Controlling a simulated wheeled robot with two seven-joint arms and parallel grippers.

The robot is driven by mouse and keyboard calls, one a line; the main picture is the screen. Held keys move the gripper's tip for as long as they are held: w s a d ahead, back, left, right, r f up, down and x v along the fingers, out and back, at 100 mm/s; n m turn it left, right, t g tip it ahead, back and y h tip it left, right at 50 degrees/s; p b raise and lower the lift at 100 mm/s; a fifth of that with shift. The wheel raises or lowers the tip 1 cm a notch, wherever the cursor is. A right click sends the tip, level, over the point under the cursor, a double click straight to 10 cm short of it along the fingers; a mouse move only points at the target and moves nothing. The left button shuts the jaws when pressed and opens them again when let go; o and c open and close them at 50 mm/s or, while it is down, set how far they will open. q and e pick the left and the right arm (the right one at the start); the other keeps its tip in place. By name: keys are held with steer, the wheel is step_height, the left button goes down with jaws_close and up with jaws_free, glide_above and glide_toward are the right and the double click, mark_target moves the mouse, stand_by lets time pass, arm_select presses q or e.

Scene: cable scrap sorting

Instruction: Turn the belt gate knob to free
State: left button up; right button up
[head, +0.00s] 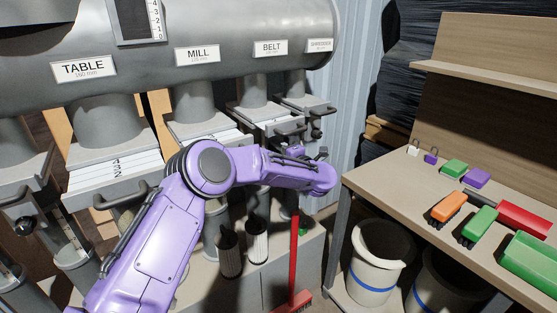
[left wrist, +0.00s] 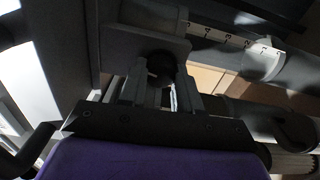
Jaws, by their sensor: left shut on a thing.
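The belt duct carries a "BELT" label (head: 271,48), and its slide gate (head: 262,112) sits below it. My left arm reaches in from the left in front of the gates, and its wrist hides most of the gripper in the head view. In the left wrist view, the left gripper (left wrist: 158,96) has its two grey fingers on either side of a dark round knob (left wrist: 161,66) and is shut on it. The knob sits in front of a grey bracket (left wrist: 148,42). I cannot read the knob's setting. My right gripper is not in view.
Gates labelled table (head: 84,68), mill (head: 197,54) and shredder (head: 319,45) flank the belt one. A workbench (head: 375,185) with coloured brushes and blocks stands at the right, with white bins (head: 377,255) beneath. A red-handled tool (head: 294,262) stands below my wrist.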

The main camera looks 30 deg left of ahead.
arm_select(q)
steer(key=shift+f+n+b, duration=0.2)
steer(key=shift+n+b, duration=1)
steer(key=shift+b, duration=0.05)
steer(key=o, duration=1.1)
steer(key=shift+r, duration=0.1)
steer(key=shift+c, duration=0.2)
steer(key=b+v, duration=0.1)
steer(key=v, duration=0.9)
steer(key=shift+d, duration=0.35)
